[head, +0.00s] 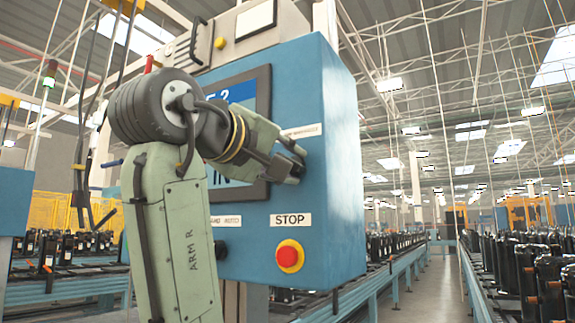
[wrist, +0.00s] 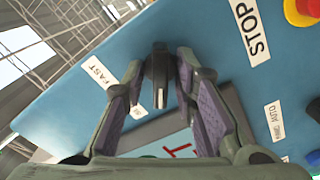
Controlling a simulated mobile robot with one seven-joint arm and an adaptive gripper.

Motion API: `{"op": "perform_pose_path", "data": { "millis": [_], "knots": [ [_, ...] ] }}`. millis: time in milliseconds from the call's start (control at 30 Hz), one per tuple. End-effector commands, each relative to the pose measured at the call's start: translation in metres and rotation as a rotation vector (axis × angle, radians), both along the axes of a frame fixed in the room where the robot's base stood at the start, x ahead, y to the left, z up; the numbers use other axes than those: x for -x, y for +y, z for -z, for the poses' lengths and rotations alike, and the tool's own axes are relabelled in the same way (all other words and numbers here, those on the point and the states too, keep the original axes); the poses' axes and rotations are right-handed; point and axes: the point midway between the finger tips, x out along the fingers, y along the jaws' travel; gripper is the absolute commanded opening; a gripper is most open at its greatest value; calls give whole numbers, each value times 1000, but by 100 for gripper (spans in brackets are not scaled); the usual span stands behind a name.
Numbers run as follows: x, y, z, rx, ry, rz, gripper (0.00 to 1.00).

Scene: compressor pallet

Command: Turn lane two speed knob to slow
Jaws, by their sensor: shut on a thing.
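The black speed knob (wrist: 158,66) sits on the blue panel in the wrist view, with a pale mark on its face toward the bottom of that picture. My gripper (wrist: 161,80) is shut on it, one finger on each side. A white label (wrist: 97,75) reading FAST lies to the left of the knob; its lower end is partly covered by a finger. In the head view my gripper (head: 293,163) is at the panel's right side, beside the screen, and hides the knob. A small label (head: 301,131) above it is too small to read.
The blue cabinet (head: 335,200) carries a screen (head: 262,95) and a red stop button (head: 289,256) below my gripper; the button also shows in the wrist view (wrist: 303,10). A black knob (head: 221,250) sits lower left. Conveyors with black compressors (head: 540,275) stand at right.

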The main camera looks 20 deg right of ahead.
Motion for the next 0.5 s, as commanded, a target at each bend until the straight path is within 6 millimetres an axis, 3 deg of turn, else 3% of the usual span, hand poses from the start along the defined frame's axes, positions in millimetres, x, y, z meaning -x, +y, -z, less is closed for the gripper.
{"op": "perform_pose_path", "data": {
  "millis": [500],
  "knots": [
    [0,1,1,51,67,-1,0]
  ]
}}
